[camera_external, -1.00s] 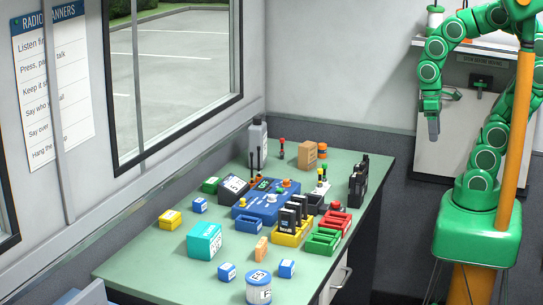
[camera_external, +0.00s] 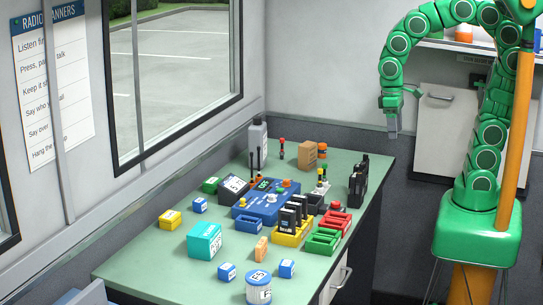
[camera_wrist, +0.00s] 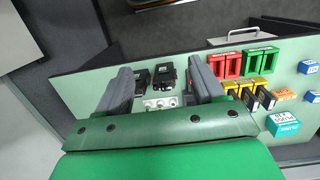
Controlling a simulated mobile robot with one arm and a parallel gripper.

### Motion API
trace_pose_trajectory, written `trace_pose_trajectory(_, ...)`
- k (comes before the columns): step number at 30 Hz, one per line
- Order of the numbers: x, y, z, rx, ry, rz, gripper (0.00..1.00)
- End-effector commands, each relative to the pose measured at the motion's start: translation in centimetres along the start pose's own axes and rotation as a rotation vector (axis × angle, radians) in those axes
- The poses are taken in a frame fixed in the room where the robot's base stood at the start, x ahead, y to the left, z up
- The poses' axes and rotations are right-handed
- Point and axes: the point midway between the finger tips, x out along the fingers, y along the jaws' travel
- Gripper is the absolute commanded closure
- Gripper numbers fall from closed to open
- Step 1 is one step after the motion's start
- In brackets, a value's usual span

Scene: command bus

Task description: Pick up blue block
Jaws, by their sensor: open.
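Several small blue blocks with white labels lie on the green table. One blue block (camera_external: 226,271) and another (camera_external: 287,268) are near the front edge, and a third (camera_external: 199,205) is at the left. Two blue blocks show at the right edge of the wrist view, one (camera_wrist: 308,67) above the other (camera_wrist: 313,97). My gripper (camera_external: 392,118) is open and empty, raised near the table's back right corner, far from these blocks. In the wrist view its two dark fingers (camera_wrist: 160,72) stand apart, with nothing held between them.
A teal box (camera_external: 204,240), an orange block (camera_external: 261,248) and a white-blue cylinder (camera_external: 258,288) stand near the front blocks. Yellow (camera_external: 287,238), green (camera_external: 322,241) and red (camera_external: 336,222) trays and a blue console (camera_external: 262,205) fill the middle. Black radios (camera_external: 358,184) stand at right.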

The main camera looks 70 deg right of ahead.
Motion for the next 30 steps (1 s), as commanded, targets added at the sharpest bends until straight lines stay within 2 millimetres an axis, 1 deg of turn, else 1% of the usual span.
trace_pose_trajectory(1,0.0,-0.8,-1.2,-0.003,0.001,0.003,0.32)
trace_pose_trajectory(3,-0.2,-1.8,-2.7,-0.004,0.011,0.006,0.32)
trace_pose_trajectory(8,0.0,-4.5,-6.0,-0.005,0.023,0.011,0.32)
trace_pose_trajectory(15,0.6,-9.2,-10.5,-0.012,0.042,0.017,0.32)
trace_pose_trajectory(18,1.0,-11.4,-12.2,-0.016,0.052,0.019,0.32)
trace_pose_trajectory(23,2.0,-15.2,-14.6,-0.024,0.063,0.022,0.32)
trace_pose_trajectory(30,3.9,-21.4,-17.6,-0.038,0.081,0.020,0.32)
